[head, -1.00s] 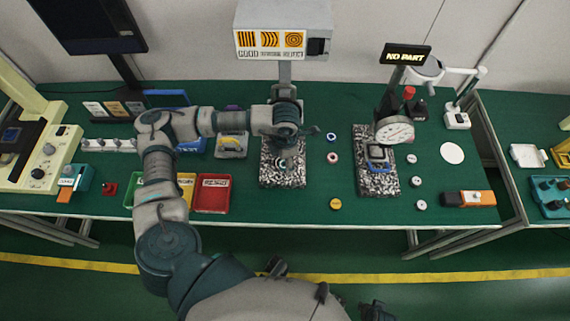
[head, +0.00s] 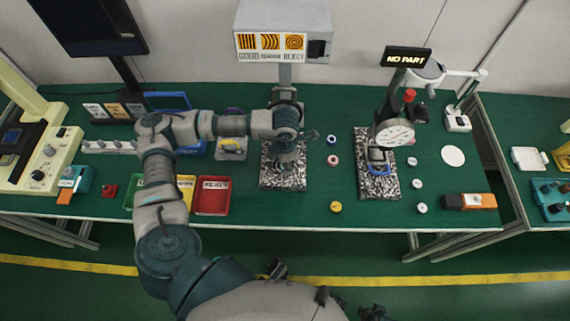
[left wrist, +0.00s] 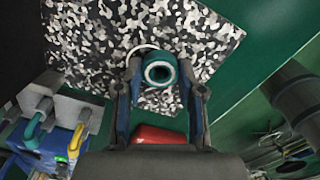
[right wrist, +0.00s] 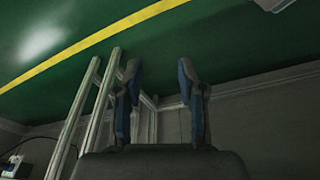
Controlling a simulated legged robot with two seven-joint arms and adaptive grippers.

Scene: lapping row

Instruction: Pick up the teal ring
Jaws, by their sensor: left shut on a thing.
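The teal ring (left wrist: 160,71) shows in the left wrist view between the fingertips of my left gripper (left wrist: 160,78), with a pale centre. A speckled black-and-white plate (left wrist: 85,40) lies under it. My left gripper is shut on the ring, a finger at each side. In the head view my left gripper (head: 287,163) points down over the left speckled plate (head: 270,182) and hides the ring. In the right wrist view my right gripper (right wrist: 160,80) has its fingers apart with nothing between them, away from the table top.
A red tray (head: 212,208) stands left of the plate. A blue and a red-rimmed ring (head: 333,160) and a yellow disc (head: 336,207) lie to its right. A dial gauge (head: 395,133) stands over a second speckled plate (head: 388,188).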

